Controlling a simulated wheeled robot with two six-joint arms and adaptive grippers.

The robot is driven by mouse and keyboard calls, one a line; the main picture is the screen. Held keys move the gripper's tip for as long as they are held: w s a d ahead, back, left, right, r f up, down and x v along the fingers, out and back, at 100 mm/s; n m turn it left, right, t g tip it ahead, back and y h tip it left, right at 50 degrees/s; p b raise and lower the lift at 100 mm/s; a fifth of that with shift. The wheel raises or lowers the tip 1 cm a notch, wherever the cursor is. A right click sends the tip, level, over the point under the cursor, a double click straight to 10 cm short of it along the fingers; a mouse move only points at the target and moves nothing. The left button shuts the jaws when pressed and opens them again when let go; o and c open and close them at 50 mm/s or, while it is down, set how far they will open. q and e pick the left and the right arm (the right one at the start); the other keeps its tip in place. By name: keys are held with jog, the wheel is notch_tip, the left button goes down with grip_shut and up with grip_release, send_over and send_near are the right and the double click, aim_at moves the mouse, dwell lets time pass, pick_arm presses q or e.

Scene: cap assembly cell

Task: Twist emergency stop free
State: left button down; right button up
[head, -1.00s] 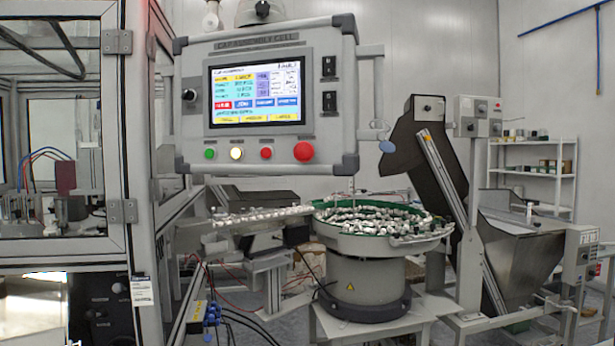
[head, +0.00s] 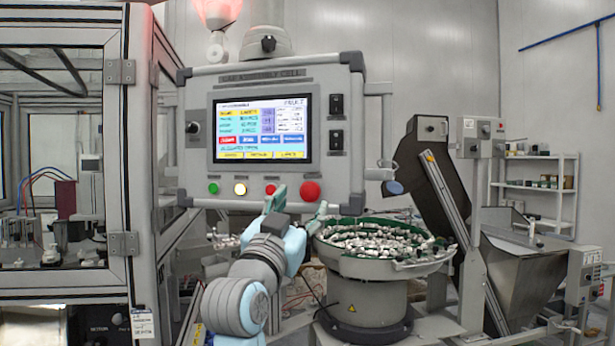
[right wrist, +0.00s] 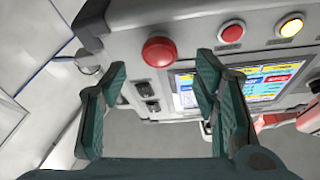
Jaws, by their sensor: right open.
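The emergency stop is a large red mushroom button (head: 310,191) at the lower right of the control panel (head: 348,150). My right gripper (head: 298,204) is in front of the panel's lower edge, just below the button, with its two green fingers spread. In the right wrist view the red emergency stop (right wrist: 159,52) shows in the gap between the open fingers (right wrist: 161,72), a little beyond their tips. No contact shows, and nothing is between the fingers. My left gripper is not in view.
A small red button (head: 270,190), a lit yellow one (head: 240,189) and a green one (head: 213,188) sit left of the stop. Black switches (head: 336,121) are above it. A bowl feeder (head: 385,262) full of caps stands below. The framed enclosure (head: 122,180) is left.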

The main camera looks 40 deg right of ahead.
aim_at(309, 193)
jog(key=p+x, duration=0.1)
jog(key=x, duration=0.2)
jog(key=shift+d+r, duration=0.3)
jog(key=shift+w+d, duration=0.35)
jog(key=shift+d, duration=0.05)
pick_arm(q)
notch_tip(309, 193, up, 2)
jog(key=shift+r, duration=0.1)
pick_arm(e)
jog(key=shift+w, duration=0.1)
jog(key=c, duration=1.2)
jog(key=shift+o, duration=0.2)
